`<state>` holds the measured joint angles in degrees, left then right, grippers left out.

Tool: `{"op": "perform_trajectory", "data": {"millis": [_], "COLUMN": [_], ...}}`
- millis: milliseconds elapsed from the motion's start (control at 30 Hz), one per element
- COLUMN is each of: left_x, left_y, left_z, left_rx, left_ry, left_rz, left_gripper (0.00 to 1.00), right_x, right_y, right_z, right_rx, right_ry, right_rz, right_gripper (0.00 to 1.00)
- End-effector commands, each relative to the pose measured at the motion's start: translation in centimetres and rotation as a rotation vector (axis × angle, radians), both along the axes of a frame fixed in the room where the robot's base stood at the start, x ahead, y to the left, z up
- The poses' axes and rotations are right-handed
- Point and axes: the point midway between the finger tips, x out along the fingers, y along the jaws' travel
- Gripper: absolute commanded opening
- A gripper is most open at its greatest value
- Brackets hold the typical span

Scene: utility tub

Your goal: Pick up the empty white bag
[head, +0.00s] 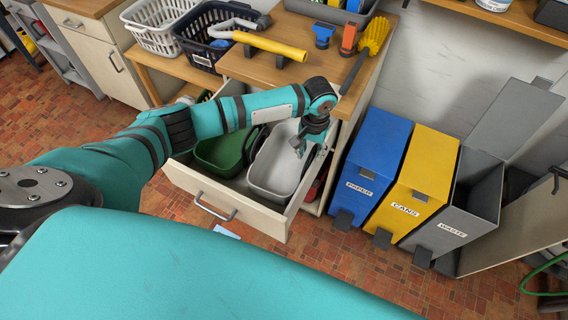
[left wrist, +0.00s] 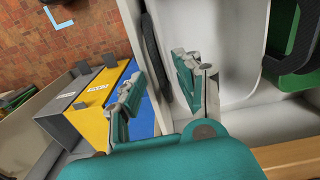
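I cannot make out a white bag in either view. An open drawer (head: 250,207) holds a pale grey-white tub (head: 268,192) and a green tub (head: 208,158). The pale tub also shows in the left wrist view (left wrist: 232,35), with a bare inside where I can see it. My left gripper (head: 301,149) is over the right side of the drawer, by the pale tub. In the left wrist view the left gripper (left wrist: 157,78) has its fingers apart, with nothing held between them. A dark strip (left wrist: 155,55) shows beyond the fingers. My right gripper is not in view.
Blue (head: 368,172), yellow (head: 420,188) and grey (head: 466,205) bins stand right of the drawer; the grey one's lid is up. Tiled floor shows in front.

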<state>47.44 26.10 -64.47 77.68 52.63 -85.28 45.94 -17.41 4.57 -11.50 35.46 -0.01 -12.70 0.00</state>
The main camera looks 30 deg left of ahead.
Motion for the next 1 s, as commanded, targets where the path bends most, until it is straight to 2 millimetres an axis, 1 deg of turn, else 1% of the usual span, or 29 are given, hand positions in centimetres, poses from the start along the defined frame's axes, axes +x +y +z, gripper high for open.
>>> {"op": "perform_trajectory", "data": {"millis": [67, 300, 333, 1000], "left_x": [-0.01, -0.01, -0.01, 0.07], "left_y": [-0.01, -0.01, 0.00, -0.01], "left_z": [0.00, 0.03, 0.03, 0.33], "left_rx": [0.000, 0.000, 0.000, -0.001], "left_ry": [0.000, 0.001, 0.000, -0.001], "left_rz": [0.000, 0.000, 0.000, 0.000], "left_gripper": [0.33, 0.02, 0.00, 0.00], "right_x": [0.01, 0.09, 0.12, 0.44], "right_y": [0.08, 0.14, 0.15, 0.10], "right_z": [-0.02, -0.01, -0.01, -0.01], "right_rx": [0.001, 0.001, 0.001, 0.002], "right_ry": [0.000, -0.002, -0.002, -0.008], "right_rz": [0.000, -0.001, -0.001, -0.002], "right_gripper": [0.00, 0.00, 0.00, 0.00]}}
